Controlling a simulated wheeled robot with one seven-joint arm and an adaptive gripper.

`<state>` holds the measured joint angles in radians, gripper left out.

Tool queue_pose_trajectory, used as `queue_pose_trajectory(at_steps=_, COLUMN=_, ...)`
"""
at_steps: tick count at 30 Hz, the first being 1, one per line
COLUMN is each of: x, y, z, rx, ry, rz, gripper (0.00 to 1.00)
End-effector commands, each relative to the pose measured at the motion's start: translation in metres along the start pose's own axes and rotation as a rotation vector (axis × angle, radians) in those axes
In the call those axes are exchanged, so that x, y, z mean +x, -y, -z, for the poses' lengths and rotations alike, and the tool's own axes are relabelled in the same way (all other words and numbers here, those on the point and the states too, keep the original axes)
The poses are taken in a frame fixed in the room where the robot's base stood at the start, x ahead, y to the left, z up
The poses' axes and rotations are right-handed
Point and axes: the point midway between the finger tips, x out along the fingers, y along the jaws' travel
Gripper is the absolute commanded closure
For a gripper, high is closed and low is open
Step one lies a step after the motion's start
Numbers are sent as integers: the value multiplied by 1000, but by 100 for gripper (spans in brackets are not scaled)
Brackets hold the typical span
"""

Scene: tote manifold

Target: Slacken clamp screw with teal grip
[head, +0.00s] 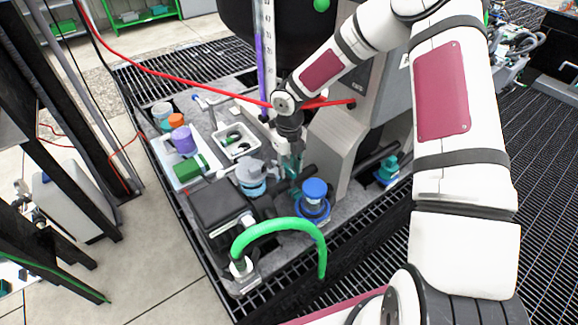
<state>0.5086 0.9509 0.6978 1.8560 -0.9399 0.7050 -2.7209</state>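My gripper (289,160) points down over the grey bench, beside the grey upright housing. Its fingers are small here and partly merge with the parts below. A teal part (292,172) shows right at the fingertips; I cannot tell whether they touch it or whether it is the clamp screw's grip. A second teal knob-like part (386,168) sits farther right, beyond the housing, near a dark cylinder and apart from my gripper. The clamp itself is not clearly visible.
A blue-capped part (314,192), a green hose (280,228) and a black box (220,208) stand close in front of my gripper. A white tray (236,141) lies to its left. A red hose (180,82) crosses behind my wrist. A grey housing (340,135) stands at right.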

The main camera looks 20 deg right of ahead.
Motion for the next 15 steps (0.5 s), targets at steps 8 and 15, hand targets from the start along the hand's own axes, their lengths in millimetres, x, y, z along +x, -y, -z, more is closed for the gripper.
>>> queue_pose_trajectory(at_steps=8, x=-16, y=0, z=-1, rx=1, ry=4, rz=1, gripper=68)
queue_pose_trajectory(at_steps=15, x=-64, y=1, z=-1, rx=2, ry=3, rz=2, gripper=68)
